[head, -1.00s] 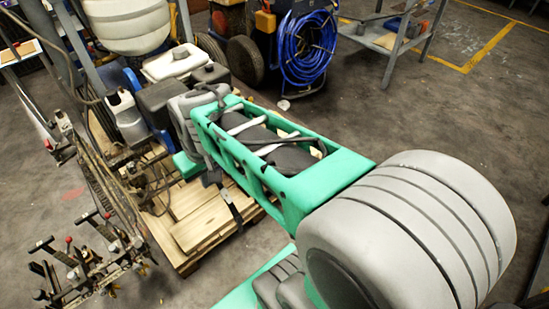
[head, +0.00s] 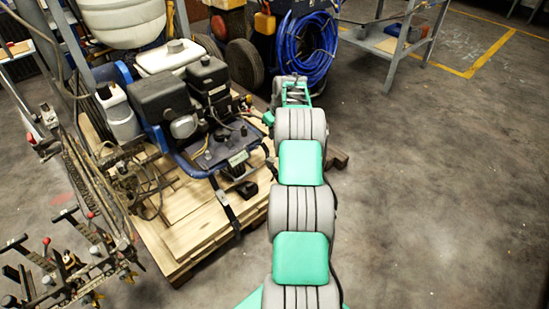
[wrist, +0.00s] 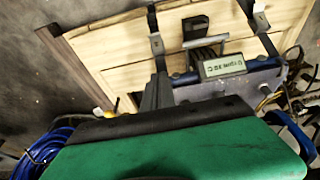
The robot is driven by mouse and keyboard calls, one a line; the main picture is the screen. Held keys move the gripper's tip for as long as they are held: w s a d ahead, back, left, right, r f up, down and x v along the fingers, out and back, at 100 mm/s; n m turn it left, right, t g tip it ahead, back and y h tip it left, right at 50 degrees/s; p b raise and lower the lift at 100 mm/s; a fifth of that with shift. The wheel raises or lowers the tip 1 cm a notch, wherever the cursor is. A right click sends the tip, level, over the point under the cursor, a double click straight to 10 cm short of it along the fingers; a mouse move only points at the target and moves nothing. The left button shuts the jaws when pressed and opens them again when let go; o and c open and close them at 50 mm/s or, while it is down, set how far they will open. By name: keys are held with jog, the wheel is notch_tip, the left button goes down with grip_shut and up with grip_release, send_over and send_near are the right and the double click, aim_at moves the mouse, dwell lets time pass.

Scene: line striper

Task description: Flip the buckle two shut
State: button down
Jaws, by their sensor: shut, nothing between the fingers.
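In the wrist view two dark straps with metal buckles cross the wooden pallet. One buckle (wrist: 157,45) is near the middle, just beyond my gripper (wrist: 157,88); the other buckle (wrist: 261,16) is at the upper right. I cannot tell which is buckle two, or how far each is open. My gripper's dark fingers are together, with nothing seen between them, and point toward the middle strap. I cannot tell whether they touch it. In the head view one strap (head: 227,207) hangs over the pallet's edge, and my arm's far end hides its fingers.
The line striper's engine (head: 165,100) and blue frame sit on the pallet (head: 190,232), left of my arm. A blue hose coil (head: 312,47) stands behind my arm's far end. A metal bench (head: 395,45) is at the back right. Open floor lies to the right.

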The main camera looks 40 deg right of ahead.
jog(key=b, duration=0.4)
send_over(273, 161)
jog(key=w, duration=0.2)
jog(key=x, duration=0.3)
jog(key=s+x, duration=0.1)
jog(key=x, duration=0.2)
jog(key=s+x, duration=0.1)
jog(key=x, duration=0.2)
jog(key=shift+f, duration=0.45)
jog(key=shift+s+f, duration=0.15)
jog(key=shift+f, duration=0.2)
jog(key=shift+s+f, duration=0.35)
jog(key=shift+s, duration=0.4)
jog(key=shift+s+f, duration=0.3)
jog(key=shift+s, duration=0.45)
jog(key=shift+s+d, duration=0.1)
jog(key=shift+s, duration=0.1)
jog(key=shift+f, duration=0.1)
